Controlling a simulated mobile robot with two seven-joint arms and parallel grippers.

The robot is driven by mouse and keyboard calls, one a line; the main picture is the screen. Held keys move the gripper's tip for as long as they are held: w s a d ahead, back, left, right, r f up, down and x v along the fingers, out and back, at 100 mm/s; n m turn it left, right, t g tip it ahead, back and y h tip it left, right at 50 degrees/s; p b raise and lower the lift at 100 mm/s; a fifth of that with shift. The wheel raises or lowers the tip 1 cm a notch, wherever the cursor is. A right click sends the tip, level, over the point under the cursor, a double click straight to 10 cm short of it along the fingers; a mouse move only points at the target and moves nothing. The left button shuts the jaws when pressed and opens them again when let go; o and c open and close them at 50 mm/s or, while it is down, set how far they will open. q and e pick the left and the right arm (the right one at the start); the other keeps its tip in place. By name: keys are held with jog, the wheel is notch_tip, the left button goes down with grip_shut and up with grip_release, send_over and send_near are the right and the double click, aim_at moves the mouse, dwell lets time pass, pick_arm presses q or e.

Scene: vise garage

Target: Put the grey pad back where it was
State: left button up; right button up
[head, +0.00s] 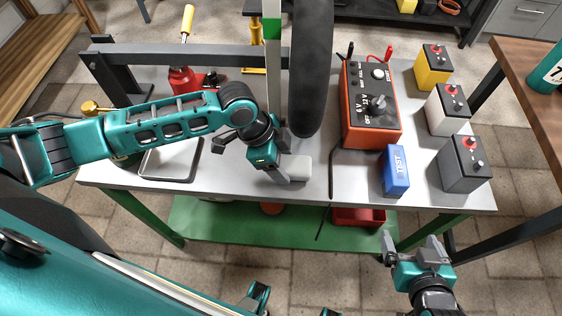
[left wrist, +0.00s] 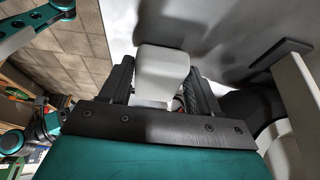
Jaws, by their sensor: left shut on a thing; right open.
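The grey pad (head: 299,167) is a small light grey block at the front middle of the workbench. My left gripper (head: 284,170) is shut on it. In the left wrist view the pad (left wrist: 163,72) sits between the two dark fingers, with its rounded end sticking out. The pad is close to the pale bench top; I cannot tell whether it touches it. My right gripper (head: 416,250) is open and empty, in front of the bench at the lower right.
A dark upright wheel (head: 311,70) stands just behind the pad. An orange tester box (head: 362,122), a blue TEST block (head: 396,170) and yellow (head: 432,70), white (head: 447,112) and grey (head: 462,172) batteries stand right. A shallow metal-rimmed tray (head: 168,179) lies left, partly under my left arm.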

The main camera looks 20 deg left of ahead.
pick_arm(q)
jog(key=shift+f, duration=0.35)
jog(key=shift+f, duration=0.15)
jog(key=o, duration=1)
jog(key=p+v, duration=0.2)
jog(key=v, duration=1)
jog(key=shift+r, duration=0.2)
